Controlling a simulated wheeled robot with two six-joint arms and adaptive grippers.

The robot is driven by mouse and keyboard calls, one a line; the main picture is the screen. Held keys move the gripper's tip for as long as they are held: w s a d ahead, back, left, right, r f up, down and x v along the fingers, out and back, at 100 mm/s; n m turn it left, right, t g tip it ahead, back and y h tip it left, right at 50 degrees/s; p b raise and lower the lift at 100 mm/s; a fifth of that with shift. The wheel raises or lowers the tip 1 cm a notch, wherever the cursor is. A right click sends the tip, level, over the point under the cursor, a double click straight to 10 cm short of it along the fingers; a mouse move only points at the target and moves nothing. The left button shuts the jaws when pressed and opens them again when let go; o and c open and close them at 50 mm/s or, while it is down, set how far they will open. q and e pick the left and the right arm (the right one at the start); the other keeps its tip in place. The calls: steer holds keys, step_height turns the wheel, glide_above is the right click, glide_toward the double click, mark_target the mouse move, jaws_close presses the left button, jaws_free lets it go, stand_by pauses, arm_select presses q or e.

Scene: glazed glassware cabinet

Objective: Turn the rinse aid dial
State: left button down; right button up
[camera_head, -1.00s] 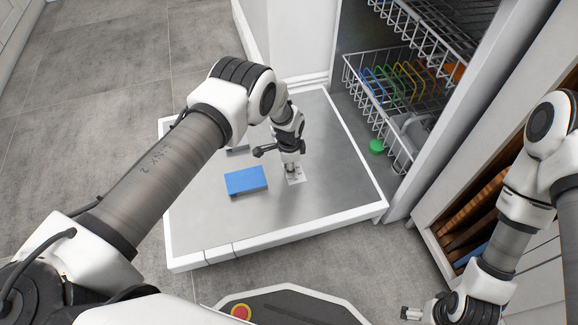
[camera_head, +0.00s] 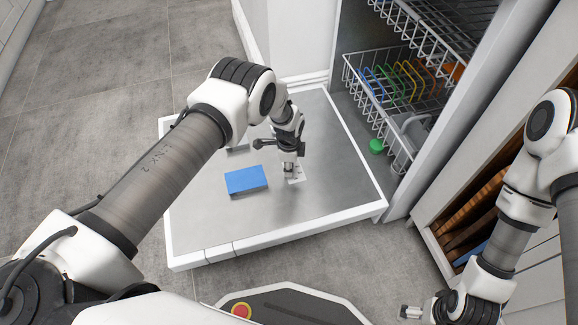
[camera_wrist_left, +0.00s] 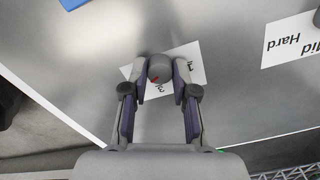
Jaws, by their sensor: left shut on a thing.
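The rinse aid dial (camera_wrist_left: 159,68) is a small grey round knob with a red mark, standing on a white label on the open dishwasher door (camera_head: 330,180). In the left wrist view, my left gripper (camera_wrist_left: 160,80) has its two fingers closed on either side of the dial. In the head view the left gripper (camera_head: 290,170) points down at the label, and the dial is hidden there. The label's print is partly covered by the fingers. My right gripper (camera_head: 408,312) is low at the right, far from the door; its fingers are too small to judge.
A blue block (camera_head: 246,180) lies on the door left of the left gripper. A second label (camera_wrist_left: 293,42) reads "Mid" and "Hard". The lower rack (camera_head: 385,110) holds coloured plates, with a green round thing (camera_head: 376,146) near it. The door's right part is clear.

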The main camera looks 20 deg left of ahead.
arm_select(q)
steer(key=c, duration=0.9)
jaws_free()
step_height(320, 180, up, 12)
